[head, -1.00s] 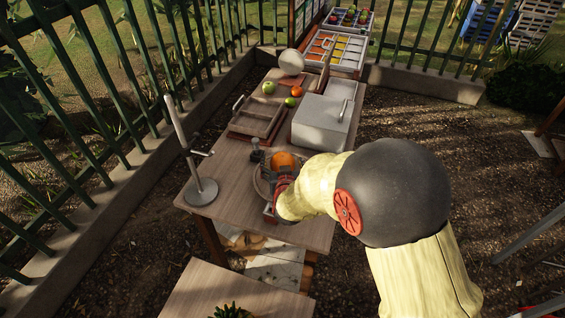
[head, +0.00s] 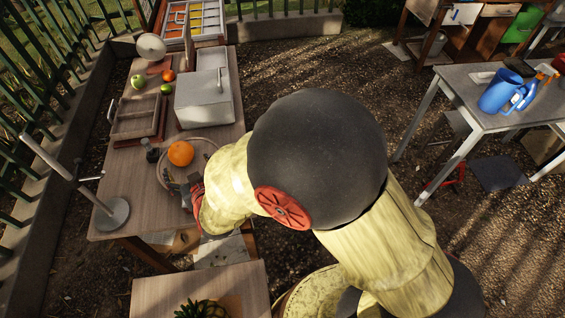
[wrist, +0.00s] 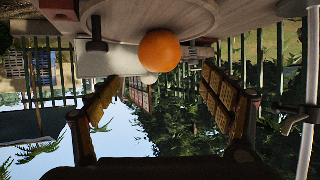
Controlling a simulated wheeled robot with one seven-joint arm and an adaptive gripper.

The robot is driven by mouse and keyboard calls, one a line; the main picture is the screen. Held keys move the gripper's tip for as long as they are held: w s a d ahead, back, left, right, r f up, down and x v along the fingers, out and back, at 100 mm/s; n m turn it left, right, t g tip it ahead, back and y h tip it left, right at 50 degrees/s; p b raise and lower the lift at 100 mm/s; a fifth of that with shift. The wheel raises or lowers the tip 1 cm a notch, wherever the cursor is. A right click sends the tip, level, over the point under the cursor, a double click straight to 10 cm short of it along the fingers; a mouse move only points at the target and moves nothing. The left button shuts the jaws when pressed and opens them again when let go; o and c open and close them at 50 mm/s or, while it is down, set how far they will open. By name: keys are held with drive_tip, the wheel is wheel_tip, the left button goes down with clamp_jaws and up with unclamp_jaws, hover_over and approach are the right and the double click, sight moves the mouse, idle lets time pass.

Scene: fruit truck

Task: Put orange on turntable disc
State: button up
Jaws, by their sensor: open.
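The orange (head: 181,153) sits on the round turntable disc (head: 206,146) near the front end of the long wooden table. My gripper (head: 184,188) is just in front of the orange, at the disc's near edge. The wrist view is upside down. In it the orange (wrist: 160,51) rests against the disc's surface (wrist: 180,14). My gripper (wrist: 162,84) is open, its two fingers spread to either side below the orange in the picture and apart from it. Nothing is between the fingers.
A small dark-topped object (head: 152,153) stands beside the disc. A metal stand (head: 113,213) is at the table's left front corner. A white box (head: 204,100), a wooden tray (head: 135,117) and small fruit lie farther back. A grey table (head: 480,95) stands right.

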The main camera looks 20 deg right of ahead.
drive_tip(key=s+d+r+g, duration=0.3)
drive_tip(key=s+d+r, duration=0.1)
drive_tip(key=d+r, duration=0.8)
drive_tip(key=s+d+r+m+g+h, duration=0.1)
drive_tip(key=s+d+r+g, duration=0.1)
drive_tip(key=s+d, duration=0.6)
drive_tip(key=s+d+r+m+g+h, duration=0.1)
drive_tip(key=s+d+r+g+h, duration=0.1)
drive_tip(key=s+d, duration=0.7)
drive_tip(key=s+r, duration=0.1)
drive_tip(key=s, duration=0.2)
drive_tip(key=shift+s+r+m, duration=0.25)
drive_tip(key=shift+s+m, duration=0.05)
drive_tip(key=shift+m, duration=0.1)
